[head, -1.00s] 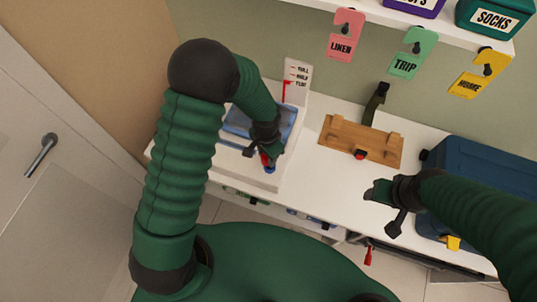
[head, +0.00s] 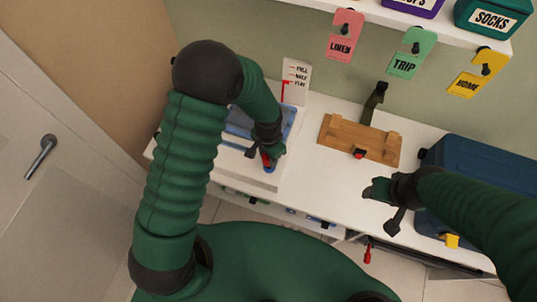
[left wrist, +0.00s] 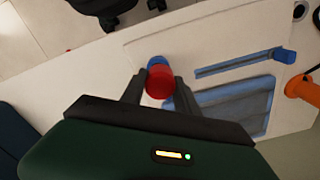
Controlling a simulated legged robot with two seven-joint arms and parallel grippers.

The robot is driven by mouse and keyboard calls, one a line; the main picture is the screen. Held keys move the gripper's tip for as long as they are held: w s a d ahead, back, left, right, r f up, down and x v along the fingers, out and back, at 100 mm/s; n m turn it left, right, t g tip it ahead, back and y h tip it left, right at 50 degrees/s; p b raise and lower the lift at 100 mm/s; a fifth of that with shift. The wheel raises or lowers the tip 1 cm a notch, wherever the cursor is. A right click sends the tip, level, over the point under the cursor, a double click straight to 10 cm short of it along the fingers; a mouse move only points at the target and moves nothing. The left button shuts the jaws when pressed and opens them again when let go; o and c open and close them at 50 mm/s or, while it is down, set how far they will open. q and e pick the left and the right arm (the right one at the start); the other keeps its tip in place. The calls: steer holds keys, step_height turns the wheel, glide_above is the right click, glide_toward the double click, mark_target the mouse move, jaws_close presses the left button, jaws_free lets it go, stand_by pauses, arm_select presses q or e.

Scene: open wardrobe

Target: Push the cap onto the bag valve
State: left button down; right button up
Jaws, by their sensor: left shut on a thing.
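The red cap (left wrist: 160,84) is between the two fingers of my left gripper (left wrist: 160,88) in the left wrist view. The blue valve (left wrist: 157,62) shows just beyond the cap. Cap and valve look in line and close together, but I cannot tell if the cap is seated. The blue bag (left wrist: 235,105) lies flat in the white bed beside the gripper. In the head view my left gripper (head: 266,156) points down over the front right of the bed, with the blue valve (head: 270,169) below it. My right gripper (head: 380,190) hangs over the counter's front edge; its jaws are unclear.
A wooden board (head: 345,140) with a dark green lever (head: 374,101) stands right of the bed. A dark blue case (head: 470,165) is at the right, beside my right arm. A white gauge card (head: 296,75) stands behind the bed. The counter between bed and board is clear.

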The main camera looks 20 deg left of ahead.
arm_select(q)
steer(key=shift+d+f+b, duration=0.1)
steer(key=shift+f+b, duration=0.2)
steer(key=shift+f, duration=0.1)
steer(key=shift+f+b, duration=0.65)
steer(key=shift+f, duration=0.4)
steer(key=c, duration=0.8)
jaws_free()
steer(key=shift+c, duration=0.2)
step_height(320, 180, up, 17)
steer(key=shift+f, duration=0.1)
steer(key=s+a+n+t, duration=0.2)
steer(key=s+a+n, duration=0.4)
steer(key=s, duration=0.3)
steer(key=shift+a+n+t, duration=0.3)
steer(key=shift+a, duration=0.05)
